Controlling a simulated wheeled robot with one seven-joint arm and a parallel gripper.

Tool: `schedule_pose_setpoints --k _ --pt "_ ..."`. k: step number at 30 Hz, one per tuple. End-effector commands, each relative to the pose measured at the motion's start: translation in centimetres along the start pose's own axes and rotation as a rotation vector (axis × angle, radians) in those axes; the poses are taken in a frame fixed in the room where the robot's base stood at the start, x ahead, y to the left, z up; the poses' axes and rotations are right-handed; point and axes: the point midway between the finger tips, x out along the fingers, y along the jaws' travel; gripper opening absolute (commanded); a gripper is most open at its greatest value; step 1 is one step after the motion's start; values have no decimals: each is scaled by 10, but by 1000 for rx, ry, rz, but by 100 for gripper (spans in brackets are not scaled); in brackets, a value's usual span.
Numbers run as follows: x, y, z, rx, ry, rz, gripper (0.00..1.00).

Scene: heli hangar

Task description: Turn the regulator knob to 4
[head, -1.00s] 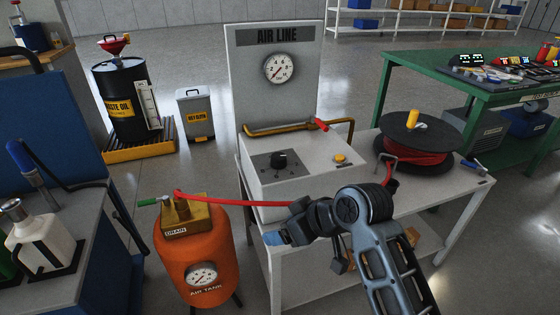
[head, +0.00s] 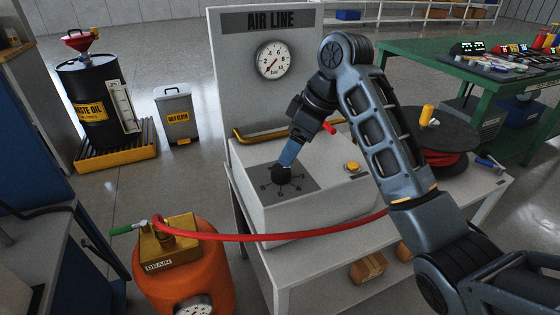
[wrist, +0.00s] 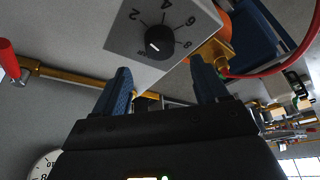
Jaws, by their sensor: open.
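The black regulator knob (head: 281,174) sits on a dark dial plate (head: 303,184) on top of the grey AIR LINE box. My gripper (head: 287,158) hangs over it from above, its blue fingers partly covering it. In the wrist view the knob (wrist: 159,42) shows beyond and between the spread fingers of my gripper (wrist: 164,76), which is open and empty. Dial numbers 2, 4, 6 and 8 are readable around the knob. A small white mark shows on it, but I cannot tell which number it points to. The round gauge (head: 274,61) has its needle toward the lower left.
A yellow button (head: 352,167) and a red-handled brass pipe (head: 262,135) are near the knob. A red hose (head: 290,237) runs from the orange air tank (head: 185,270) across the box front. A hose reel (head: 435,132) stands right.

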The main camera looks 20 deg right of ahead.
Motion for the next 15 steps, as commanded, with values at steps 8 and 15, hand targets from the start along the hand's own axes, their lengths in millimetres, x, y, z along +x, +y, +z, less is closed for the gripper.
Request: schedule_pose_setpoints --k 8,15 --pt "45 -1 1 1 -1 -2 73" --pt "66 -1 1 1 0 0 73"
